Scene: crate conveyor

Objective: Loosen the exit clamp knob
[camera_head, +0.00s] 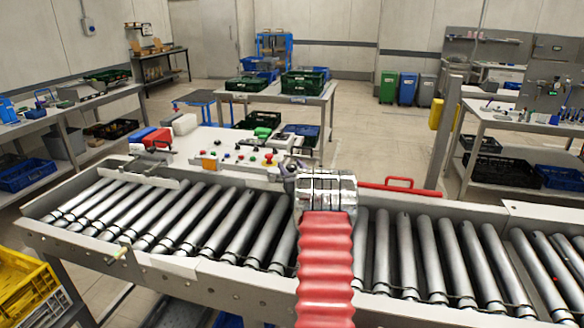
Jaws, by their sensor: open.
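My arm comes up from the bottom edge as a red ribbed sleeve and ends in a silver-wrapped wrist above the roller conveyor (225,225). A small grey part of my gripper (289,172) shows at the left of this wrist, near the conveyor's far rail. My gripper is open; its fingertips are mostly hidden and I see nothing held. I cannot pick out the exit clamp knob for certain. A dark clamp-like fitting (160,150) sits on the far rail at the left. A small rod with a yellow-green tip (119,254) sticks out of the near rail.
A control panel (232,158) with coloured buttons stands behind the conveyor. A red handle (398,184) lies right of my wrist. A yellow crate (28,290) is at lower left. The rollers hold no crate. A table (272,97) with green crates stands farther back.

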